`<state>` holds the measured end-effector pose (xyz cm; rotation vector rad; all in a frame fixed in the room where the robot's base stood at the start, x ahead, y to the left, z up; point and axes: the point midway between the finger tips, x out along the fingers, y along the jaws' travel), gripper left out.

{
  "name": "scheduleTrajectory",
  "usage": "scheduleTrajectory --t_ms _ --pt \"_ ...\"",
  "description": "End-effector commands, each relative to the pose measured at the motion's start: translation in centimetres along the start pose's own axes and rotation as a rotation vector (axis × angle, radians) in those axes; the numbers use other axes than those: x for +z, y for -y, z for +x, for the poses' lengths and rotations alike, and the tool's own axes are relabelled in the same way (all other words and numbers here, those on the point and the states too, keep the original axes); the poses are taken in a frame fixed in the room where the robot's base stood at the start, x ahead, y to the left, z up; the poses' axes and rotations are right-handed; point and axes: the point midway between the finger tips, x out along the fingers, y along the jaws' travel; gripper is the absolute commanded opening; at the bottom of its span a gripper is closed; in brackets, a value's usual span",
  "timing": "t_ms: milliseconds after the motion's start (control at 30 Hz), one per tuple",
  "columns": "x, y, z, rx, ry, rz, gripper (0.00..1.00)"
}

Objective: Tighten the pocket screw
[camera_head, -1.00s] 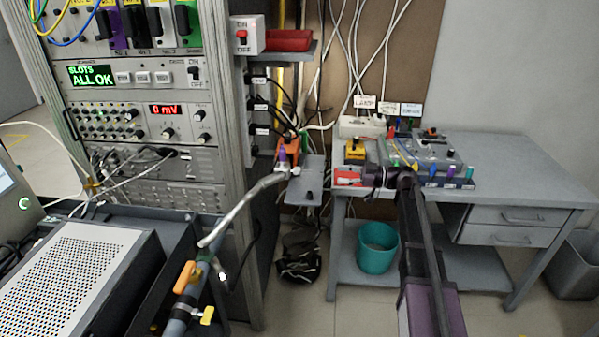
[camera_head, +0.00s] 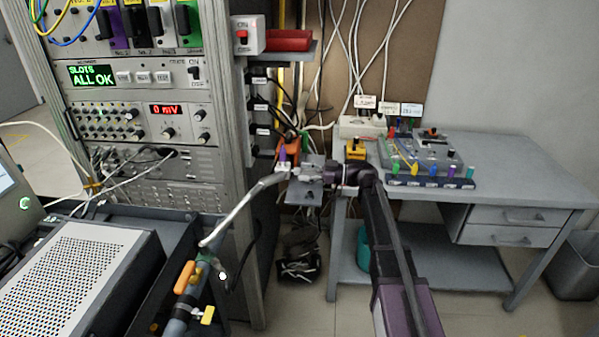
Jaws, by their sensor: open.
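My gripper (camera_head: 317,172) is at the end of my arm, which reaches in from the lower right. It points left, over or in front of the small grey plate (camera_head: 298,194) beside the rack. Its fingers look small, and I see nothing held between them. I cannot make out the pocket screw for certain. My gripper covers part of the plate.
An instrument rack (camera_head: 150,190) stands at the left, its display reading "ALL OK". A grey bench (camera_head: 520,180) at the right carries a box with coloured knobs (camera_head: 430,155) and a yellow block (camera_head: 355,149). A teal bin (camera_head: 363,247) is partly hidden behind my arm.

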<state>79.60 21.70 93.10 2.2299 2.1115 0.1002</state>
Motion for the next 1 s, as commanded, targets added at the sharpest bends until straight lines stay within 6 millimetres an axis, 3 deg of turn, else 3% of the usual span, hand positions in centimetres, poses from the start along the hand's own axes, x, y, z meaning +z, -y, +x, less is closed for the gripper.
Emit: scheduleTrajectory --t_ms 200,567,600,833,1000 --pt "0.0 0.0 1.6 0.0 0.0 0.0 0.69" --pt "0.0 0.0 1.9 0.001 0.0 0.0 0.69" --pt "0.0 0.0 1.9 0.001 0.0 0.0 0.66" --pt "0.0 0.0 1.9 0.001 0.0 0.0 0.0" --pt "0.0 0.0 1.9 0.001 0.0 0.001 0.0"
